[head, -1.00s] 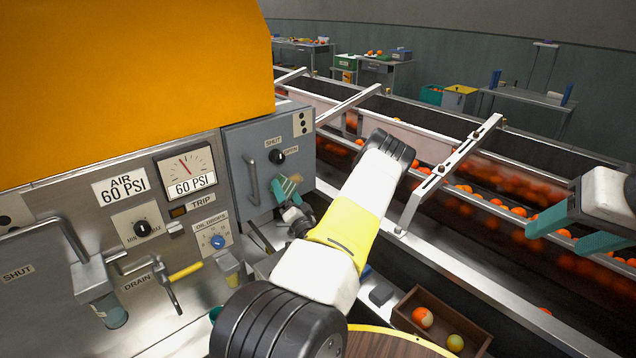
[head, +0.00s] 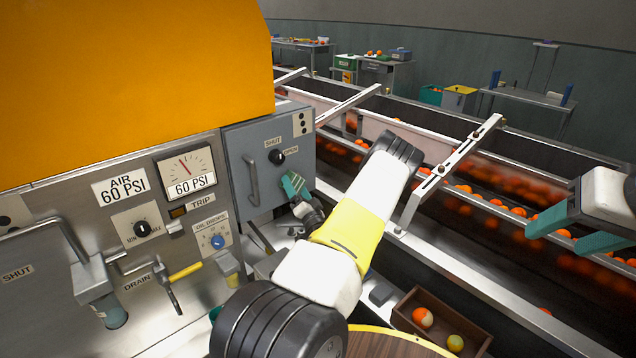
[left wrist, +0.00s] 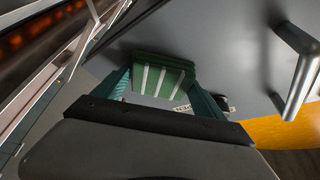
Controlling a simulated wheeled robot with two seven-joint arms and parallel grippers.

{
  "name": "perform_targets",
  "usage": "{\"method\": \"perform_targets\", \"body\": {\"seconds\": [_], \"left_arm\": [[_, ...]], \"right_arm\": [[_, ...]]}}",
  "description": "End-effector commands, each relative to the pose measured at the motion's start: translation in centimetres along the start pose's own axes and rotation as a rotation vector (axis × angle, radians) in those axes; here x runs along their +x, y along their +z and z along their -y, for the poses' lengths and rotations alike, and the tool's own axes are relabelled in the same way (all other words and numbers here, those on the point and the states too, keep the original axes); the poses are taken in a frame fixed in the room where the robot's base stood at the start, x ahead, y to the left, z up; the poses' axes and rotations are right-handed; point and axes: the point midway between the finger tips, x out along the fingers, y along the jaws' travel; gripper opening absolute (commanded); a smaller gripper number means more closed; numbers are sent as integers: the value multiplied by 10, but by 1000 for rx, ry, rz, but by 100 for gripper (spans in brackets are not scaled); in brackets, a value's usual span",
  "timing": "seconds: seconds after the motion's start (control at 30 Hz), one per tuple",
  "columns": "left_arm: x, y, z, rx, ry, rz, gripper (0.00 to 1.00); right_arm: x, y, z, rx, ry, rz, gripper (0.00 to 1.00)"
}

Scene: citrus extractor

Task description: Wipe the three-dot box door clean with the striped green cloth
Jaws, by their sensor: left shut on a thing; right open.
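The grey box door (head: 243,145) with a three-dot plate (head: 302,123) stands at the right end of the machine panel in the head view. It has a bar handle (head: 251,180) and a black SHUT/OPEN knob (head: 277,157). My left gripper (head: 293,185) is at the door's lower right, below the knob. In the left wrist view, its teal fingers are shut on the green cloth with white stripes (left wrist: 160,76). The cloth lies at the grey door face (left wrist: 225,45); firm contact is hard to tell. My right gripper (head: 575,228) is open and empty over the conveyor at right.
Gauges, a tap and a yellow-handled valve (head: 185,271) stick out from the panel left of the door. A conveyor with oranges (head: 490,204) runs to the right. A brown tray (head: 468,325) with two fruits sits below. My left forearm crosses the middle.

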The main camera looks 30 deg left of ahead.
Motion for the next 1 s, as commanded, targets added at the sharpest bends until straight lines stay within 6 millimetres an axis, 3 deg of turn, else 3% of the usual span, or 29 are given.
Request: {"method": "perform_targets", "body": {"seconds": [0.8, 1.0], "left_arm": [[16, -36, -40, -1, 0, 0, 49], [17, -36, -40, 0, 0, 1, 49]], "right_arm": [[0, 0, 0, 0, 0, 0, 56], [0, 0, 0, 0, 0, 0, 56]]}}
